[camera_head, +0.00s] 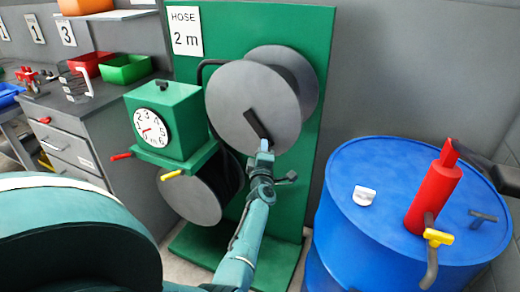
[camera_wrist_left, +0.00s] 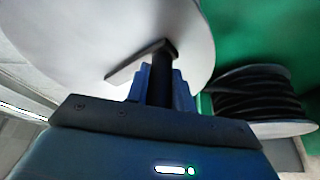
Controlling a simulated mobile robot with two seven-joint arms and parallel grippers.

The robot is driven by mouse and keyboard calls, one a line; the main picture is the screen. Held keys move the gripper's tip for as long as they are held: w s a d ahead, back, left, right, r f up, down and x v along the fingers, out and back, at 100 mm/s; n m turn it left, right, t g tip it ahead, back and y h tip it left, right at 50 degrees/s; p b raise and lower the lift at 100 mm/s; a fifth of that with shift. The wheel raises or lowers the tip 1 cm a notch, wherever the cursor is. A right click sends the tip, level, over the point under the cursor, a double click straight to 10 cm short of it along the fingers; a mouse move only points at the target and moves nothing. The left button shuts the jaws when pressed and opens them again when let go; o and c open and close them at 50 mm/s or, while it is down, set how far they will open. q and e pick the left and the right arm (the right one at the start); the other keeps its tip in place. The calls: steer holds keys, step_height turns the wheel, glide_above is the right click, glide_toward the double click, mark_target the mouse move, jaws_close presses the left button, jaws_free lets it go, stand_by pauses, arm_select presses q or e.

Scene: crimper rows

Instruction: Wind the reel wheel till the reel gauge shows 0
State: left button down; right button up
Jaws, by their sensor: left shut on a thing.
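The reel wheel (camera_head: 248,98) is a large grey disc on a green upright panel, with a black crank arm and handle (camera_head: 256,124) at its lower right. My left gripper (camera_head: 264,152) is shut on the handle, in front of the disc. In the left wrist view the fingers (camera_wrist_left: 162,92) close around the black handle (camera_wrist_left: 161,70), and the pale disc (camera_wrist_left: 110,45) lies behind it. The reel gauge (camera_head: 151,128) is a white round dial on a green box, left of the wheel. Its red needle points left; the exact reading is too small to tell. My right gripper is not in view.
A second reel (camera_head: 195,192) with dark hose sits lower on the panel. Red and yellow levers (camera_head: 171,175) stick out under the gauge box. A blue drum (camera_head: 375,190) with a red pump (camera_head: 434,195) stands at right. A sign (camera_head: 186,32) reads "HOSE 2 m".

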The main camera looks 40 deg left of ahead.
arm_select(q)
steer(key=shift+w+d+r, duration=0.1)
steer(key=shift+w+r, duration=0.05)
steer(key=shift+r, duration=0.15)
steer(key=c, duration=1.2)
jaws_free()
steer(key=shift+s+d+f, duration=0.1)
steer(key=shift+s+f, duration=0.05)
steer(key=shift+s, duration=0.05)
